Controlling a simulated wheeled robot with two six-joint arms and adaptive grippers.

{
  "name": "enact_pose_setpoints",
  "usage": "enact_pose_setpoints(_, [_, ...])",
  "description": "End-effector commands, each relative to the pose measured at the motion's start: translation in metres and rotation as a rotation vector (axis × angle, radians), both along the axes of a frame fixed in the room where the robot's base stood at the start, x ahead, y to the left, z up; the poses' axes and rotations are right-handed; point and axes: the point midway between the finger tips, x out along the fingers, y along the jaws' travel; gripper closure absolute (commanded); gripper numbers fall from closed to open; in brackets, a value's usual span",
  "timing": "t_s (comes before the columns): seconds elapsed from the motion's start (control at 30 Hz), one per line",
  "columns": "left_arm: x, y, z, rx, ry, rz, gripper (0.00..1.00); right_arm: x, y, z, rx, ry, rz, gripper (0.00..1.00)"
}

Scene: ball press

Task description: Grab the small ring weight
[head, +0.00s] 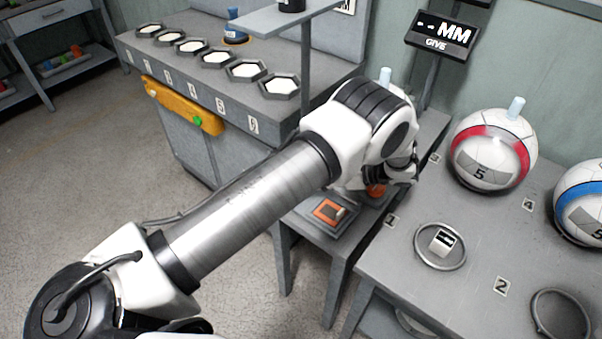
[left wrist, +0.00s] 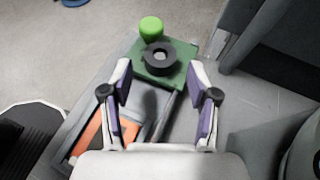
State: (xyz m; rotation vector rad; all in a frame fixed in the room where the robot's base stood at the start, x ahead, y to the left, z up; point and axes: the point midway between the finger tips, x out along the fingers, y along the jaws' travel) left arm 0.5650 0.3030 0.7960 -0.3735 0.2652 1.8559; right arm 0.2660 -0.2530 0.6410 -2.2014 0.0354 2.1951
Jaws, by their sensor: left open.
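The small ring weight (left wrist: 160,59) is a black ring with a centre hole. In the left wrist view it lies on a green plate (left wrist: 185,74), beside a bright green knob (left wrist: 151,29). My left gripper (left wrist: 161,80) is open and empty. Its purple-lined fingers stand apart, and the ring shows between and just beyond the fingertips. In the head view my left gripper (head: 402,172) is mostly hidden by its own wrist, and I cannot make out the ring there. My right gripper is not in view.
An orange-framed pad (head: 331,211) is on the low table near my left gripper. The right table holds a red-banded ball (head: 489,152), a blue-banded ball (head: 585,205) and a ring stand (head: 425,257). A bench (head: 290,105) with hexagonal trays stands behind.

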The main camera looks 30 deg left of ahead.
Motion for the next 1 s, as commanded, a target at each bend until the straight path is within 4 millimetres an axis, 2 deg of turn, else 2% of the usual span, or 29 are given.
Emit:
enact_pose_setpoints(0.07, [-0.006,0.014,-0.001,0.0,0.004,0.004,0.4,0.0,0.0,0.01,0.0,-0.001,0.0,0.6])
enact_pose_setpoints(0.2, [-0.012,0.033,-0.011,-0.001,0.002,0.002,0.4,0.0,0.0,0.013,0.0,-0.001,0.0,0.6])
enact_pose_setpoints(0.4, [-0.012,0.035,-0.014,0.0,0.0,0.001,0.4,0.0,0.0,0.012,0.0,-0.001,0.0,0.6])
enact_pose_setpoints(0.43, [-0.012,0.035,-0.014,0.0,0.0,0.001,0.47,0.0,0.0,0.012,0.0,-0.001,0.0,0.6])
enact_pose_setpoints(0.57, [-0.012,0.035,-0.014,0.0,0.0,0.0,0.93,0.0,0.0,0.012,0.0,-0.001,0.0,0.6])
enact_pose_setpoints(0.6, [-0.012,0.035,-0.014,-0.001,0.0,0.0,1.0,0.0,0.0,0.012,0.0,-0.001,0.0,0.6])
enact_pose_setpoints(1.0, [-0.01,0.035,-0.008,0.0,-0.004,-0.001,1.0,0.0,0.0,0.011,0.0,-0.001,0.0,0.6])
